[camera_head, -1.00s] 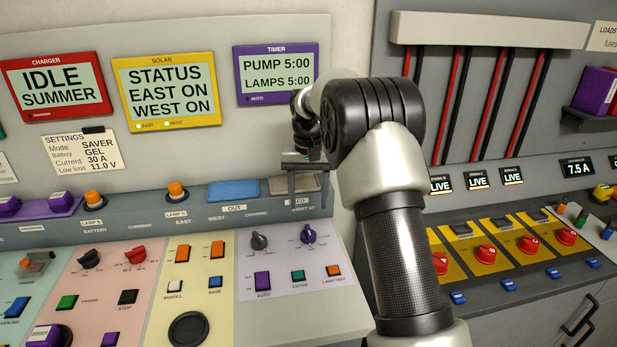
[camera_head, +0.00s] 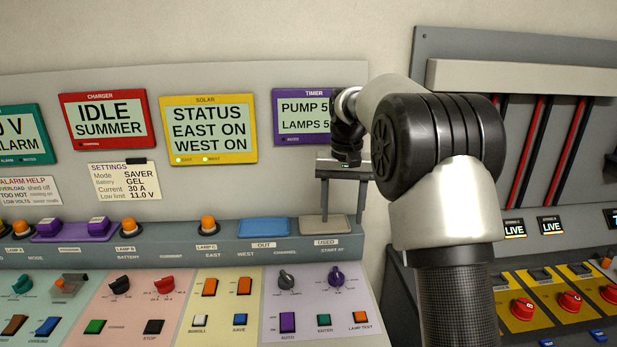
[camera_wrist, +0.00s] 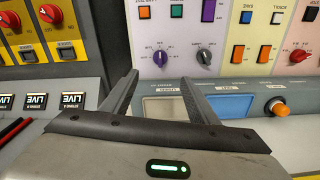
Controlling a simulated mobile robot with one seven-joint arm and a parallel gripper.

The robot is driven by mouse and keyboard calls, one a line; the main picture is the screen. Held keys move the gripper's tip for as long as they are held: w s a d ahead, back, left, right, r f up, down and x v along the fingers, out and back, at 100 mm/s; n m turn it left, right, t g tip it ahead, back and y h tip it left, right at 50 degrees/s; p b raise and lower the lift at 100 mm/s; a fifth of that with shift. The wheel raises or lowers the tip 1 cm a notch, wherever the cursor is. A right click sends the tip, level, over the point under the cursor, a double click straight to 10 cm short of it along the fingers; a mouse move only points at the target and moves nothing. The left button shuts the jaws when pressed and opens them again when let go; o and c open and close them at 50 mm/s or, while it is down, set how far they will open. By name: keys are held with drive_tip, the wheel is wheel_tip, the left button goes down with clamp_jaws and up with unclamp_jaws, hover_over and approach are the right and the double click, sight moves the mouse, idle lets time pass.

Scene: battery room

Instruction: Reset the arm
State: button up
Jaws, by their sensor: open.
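My arm rises at the right of the head view and bends at a large black joint, reaching away toward the panel. My gripper (camera_head: 342,208) hangs over the back ledge below the purple-framed timer display (camera_head: 302,117), which my arm partly covers. Its two fingers point down and stand apart, with nothing between them. In the wrist view my gripper (camera_wrist: 157,92) also shows its fingers spread wide, over the grey used tray (camera_wrist: 168,108). That tray (camera_head: 326,226) lies just below the fingers in the head view; I cannot tell whether they touch it.
A blue out tray (camera_head: 263,227) sits left of the grey one. Knobs and buttons cover the sloped console (camera_head: 240,337) in front. A settings card (camera_head: 124,181) hangs below the charger display (camera_head: 103,119). At right stands a grey cabinet with red rotary switches (camera_head: 522,308).

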drive_tip(key=s+r+n+t+p, duration=0.1)
drive_tip(key=s+r, duration=0.6)
drive_tip(key=s, duration=0.2)
drive_tip(key=s+r+t+p, duration=0.2)
drive_tip(key=s+r, duration=0.4)
drive_tip(key=s, duration=0.3)
drive_tip(key=s+f+n+t+p, duration=0.1)
drive_tip(key=s+f+t+p, duration=0.1)
drive_tip(key=s, duration=1.4)
drive_tip(key=shift+d+f, duration=0.2)
